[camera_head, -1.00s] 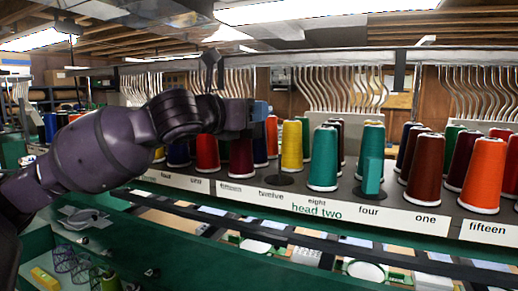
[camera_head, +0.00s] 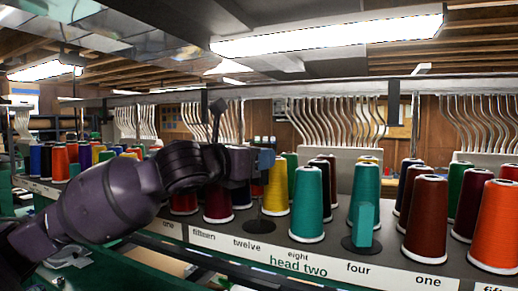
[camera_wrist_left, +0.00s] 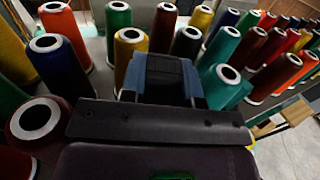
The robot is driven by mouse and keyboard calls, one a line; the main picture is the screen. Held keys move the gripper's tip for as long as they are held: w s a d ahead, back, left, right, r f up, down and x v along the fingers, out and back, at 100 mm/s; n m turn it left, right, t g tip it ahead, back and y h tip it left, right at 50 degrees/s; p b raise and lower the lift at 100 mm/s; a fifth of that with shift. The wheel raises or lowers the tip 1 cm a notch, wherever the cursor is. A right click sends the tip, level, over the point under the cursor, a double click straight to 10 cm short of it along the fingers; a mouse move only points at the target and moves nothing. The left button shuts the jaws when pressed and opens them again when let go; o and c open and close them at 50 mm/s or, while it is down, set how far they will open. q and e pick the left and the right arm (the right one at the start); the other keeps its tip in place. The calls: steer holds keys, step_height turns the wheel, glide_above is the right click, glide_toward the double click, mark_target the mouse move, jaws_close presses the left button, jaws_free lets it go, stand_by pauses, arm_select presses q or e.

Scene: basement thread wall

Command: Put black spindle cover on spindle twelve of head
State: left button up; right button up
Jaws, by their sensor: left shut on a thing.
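My left gripper (camera_head: 265,160) reaches in from the left above the front row of thread cones. Its blue fingers are shut on a dark thing (camera_wrist_left: 163,72), which shows between them in the wrist view and is mostly hidden in the head view. I take it to be the black spindle cover. Below the fingers, a bare spindle with a round dark base (camera_head: 260,226) stands behind the twelve label (camera_head: 247,245). The gripper is above it, and I cannot tell whether the held thing touches it. The head two label (camera_head: 298,264) is on the rack front. My right gripper is out of view.
A yellow cone (camera_head: 276,190) and a teal cone (camera_head: 309,205) stand right of the bare spindle, and a dark red cone (camera_head: 217,203) stands to its left. Cones crowd the gripper in the wrist view.

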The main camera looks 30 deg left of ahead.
mark_target(259, 198)
arm_select(q)
steer(key=shift+f, duration=2.75)
steer(key=shift+f+b, duration=0.45)
steer(key=shift+f, duration=0.6)
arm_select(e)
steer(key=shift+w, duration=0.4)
arm_select(q)
steer(key=shift+f, duration=0.35)
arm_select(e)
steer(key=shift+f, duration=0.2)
arm_select(q)
steer(key=o, duration=1)
steer(key=shift+c, duration=0.2)
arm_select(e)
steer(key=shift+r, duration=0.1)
